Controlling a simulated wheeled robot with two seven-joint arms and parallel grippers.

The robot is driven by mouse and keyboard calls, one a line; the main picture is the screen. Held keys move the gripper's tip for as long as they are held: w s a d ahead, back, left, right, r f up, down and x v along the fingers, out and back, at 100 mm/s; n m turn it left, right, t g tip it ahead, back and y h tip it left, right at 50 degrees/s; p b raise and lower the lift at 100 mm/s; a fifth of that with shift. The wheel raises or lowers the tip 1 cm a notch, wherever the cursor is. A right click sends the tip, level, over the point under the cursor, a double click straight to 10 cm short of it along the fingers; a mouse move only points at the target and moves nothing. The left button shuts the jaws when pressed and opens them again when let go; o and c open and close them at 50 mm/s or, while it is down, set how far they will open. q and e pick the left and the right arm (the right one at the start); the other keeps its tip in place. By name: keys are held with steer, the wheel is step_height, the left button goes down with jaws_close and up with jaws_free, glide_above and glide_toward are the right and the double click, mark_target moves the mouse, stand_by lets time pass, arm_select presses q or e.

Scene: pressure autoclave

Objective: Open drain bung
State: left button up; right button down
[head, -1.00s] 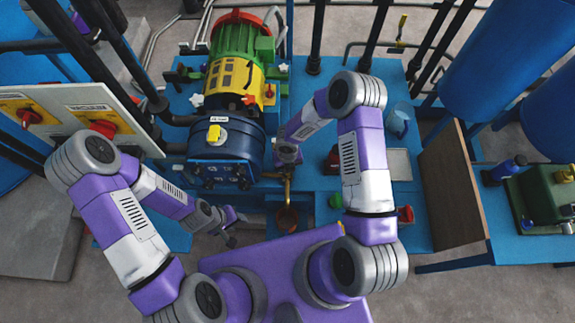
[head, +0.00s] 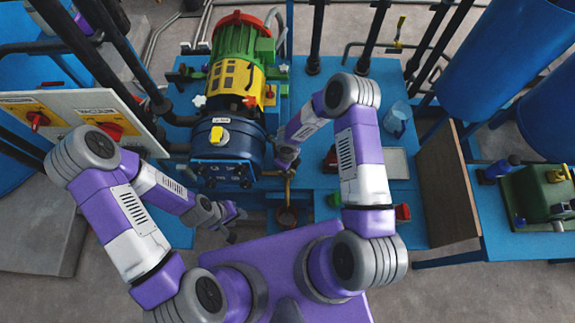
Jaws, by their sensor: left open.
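A brass drain fitting (head: 288,188) hangs below the right end of the blue cylindrical vessel (head: 228,146). A copper-coloured cup (head: 287,217) sits under it. The bung itself is too small to make out apart from the fitting. My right gripper (head: 287,166) is at the top of the brass fitting, beside the vessel. Its fingers are mostly hidden, so its opening and any contact cannot be told. My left gripper (head: 237,224) is open and empty, low in front of the vessel and left of the cup, apart from both.
A panel with red knobs (head: 110,130) stands at the left. A green and yellow motor (head: 238,60) is behind the vessel. A brown board (head: 447,190) stands at the right, beside a green machine (head: 541,193). Blue tanks and dark vertical pipes crowd the back.

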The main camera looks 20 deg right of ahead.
stand_by(0.4)
steer(key=c, duration=1.1)
jaws_free()
step_height(320, 180, up, 8)
steer(key=shift+f+p, duration=0.2)
steer(key=shift+p, duration=0.55)
